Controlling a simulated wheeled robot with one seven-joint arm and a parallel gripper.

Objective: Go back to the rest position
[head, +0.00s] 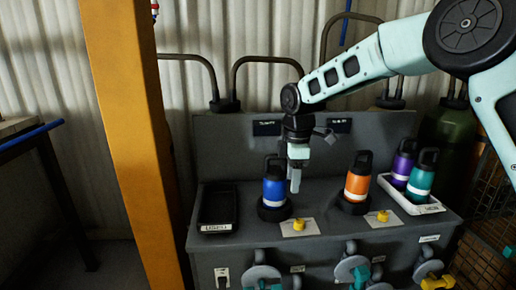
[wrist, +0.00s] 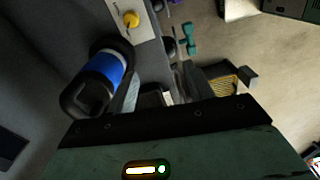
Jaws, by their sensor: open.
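My gripper (head: 295,178) points down over the grey bench, just right of a blue bottle (head: 275,188) with a black cap. It is open and I see nothing between the fingers. The blue bottle stands upright in a round black holder (head: 274,212); in the wrist view the blue bottle (wrist: 104,72) is left of the fingers. Whether a finger touches the bottle I cannot tell. My arm reaches in from the upper right.
An orange bottle (head: 358,182) stands in another holder. A white tray (head: 433,207) at right holds a purple bottle (head: 402,165) and a teal bottle (head: 422,178). A black tray (head: 217,222) sits at left. Yellow knobs (head: 299,224) line the front. An orange post (head: 135,130) rises at left.

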